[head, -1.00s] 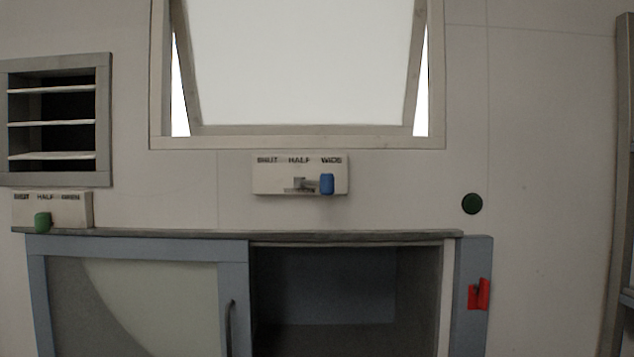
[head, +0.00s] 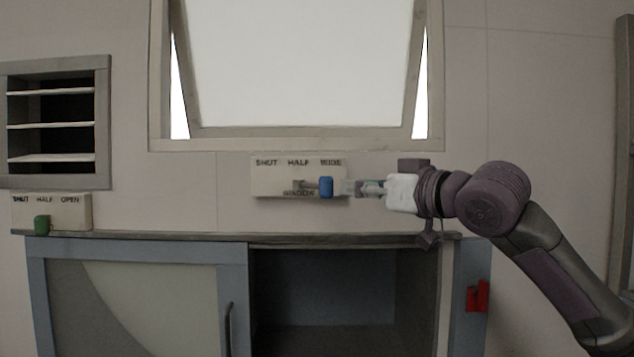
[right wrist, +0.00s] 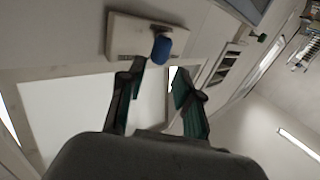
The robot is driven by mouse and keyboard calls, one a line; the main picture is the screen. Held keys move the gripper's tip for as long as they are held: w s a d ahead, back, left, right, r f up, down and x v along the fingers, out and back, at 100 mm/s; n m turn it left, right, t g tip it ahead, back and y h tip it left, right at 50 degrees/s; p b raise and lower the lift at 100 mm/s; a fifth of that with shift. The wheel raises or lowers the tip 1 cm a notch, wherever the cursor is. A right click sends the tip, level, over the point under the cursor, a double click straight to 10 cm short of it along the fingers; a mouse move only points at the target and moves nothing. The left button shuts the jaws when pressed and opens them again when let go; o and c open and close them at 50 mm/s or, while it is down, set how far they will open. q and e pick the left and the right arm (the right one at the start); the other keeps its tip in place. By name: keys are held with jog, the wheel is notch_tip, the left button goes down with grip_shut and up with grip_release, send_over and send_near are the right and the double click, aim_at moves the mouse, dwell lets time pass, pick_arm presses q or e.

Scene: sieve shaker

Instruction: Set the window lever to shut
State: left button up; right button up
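The window lever has a blue knob (head: 326,187) on a grey arm, on a pale panel (head: 262,180) marked SHUT, HALF and WIDE. The knob stands under WIDE. My right gripper (head: 352,187) reaches in from the right, its fingertips just right of the knob. In the right wrist view its two fingers (right wrist: 157,72) are apart and empty, and the blue knob (right wrist: 161,48) lies just beyond their tips. Whether they touch it I cannot tell. The window (head: 300,65) above is tilted open. My left gripper is out of view.
A similar panel (head: 75,211) with a green knob (head: 41,225) sits at the left below a slatted vent (head: 52,125). A cabinet (head: 135,247) with an open right bay is below the lever. A red handle (head: 477,296) is at the lower right.

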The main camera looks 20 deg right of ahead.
aim_at(316, 184)
jog(key=p+x, duration=0.3)
jog(key=x, duration=0.8)
jog(key=shift+w+a, duration=0.2)
jog(key=shift+w, duration=0.05)
jog(key=shift+c, duration=0.4)
jog(key=c, duration=0.5)
jog(key=shift+w, duration=0.1)
grip_shut()
